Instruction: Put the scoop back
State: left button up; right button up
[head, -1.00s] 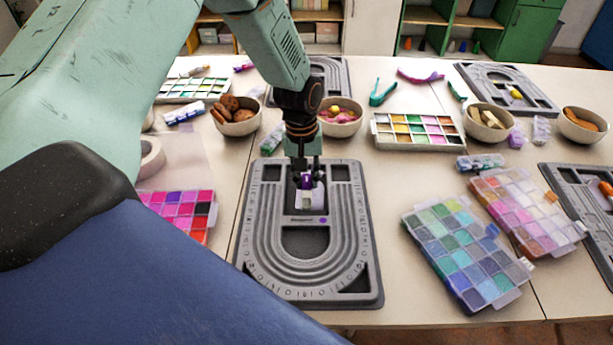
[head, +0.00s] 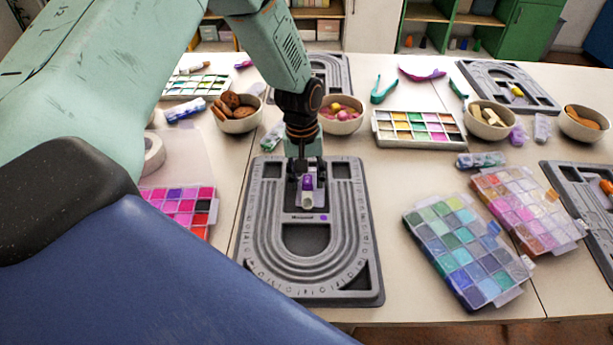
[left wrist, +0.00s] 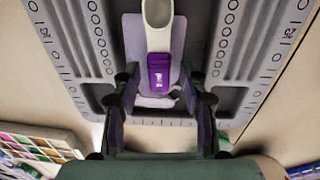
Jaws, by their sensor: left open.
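The scoop has a purple handle (left wrist: 160,72) and a whitish bowl (left wrist: 158,14). In the head view the scoop (head: 308,187) is over the upper middle of the near grey bead board (head: 257,215), with a pale lilac patch under it. My left gripper (left wrist: 160,106) is open, with its fingers on either side of the handle end and a gap on both sides. In the head view my left gripper (head: 306,170) hangs over the top part of that board and partly hides the handle. My right gripper is not in view.
A bowl of pink beads (head: 340,127) and a bowl of brown pieces (head: 241,126) stand behind the board. A pink bead box (head: 172,205) lies left, a blue-green one (head: 470,240) right. Bare table (head: 390,190) lies just right of the board.

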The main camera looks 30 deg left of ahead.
aim_at(303, 182)
pick_arm(q)
notch_tip(303, 182, up, 13)
jog(key=p, duration=0.3)
jog(key=shift+s+a, duration=0.3)
jog(key=shift+a, duration=0.1)
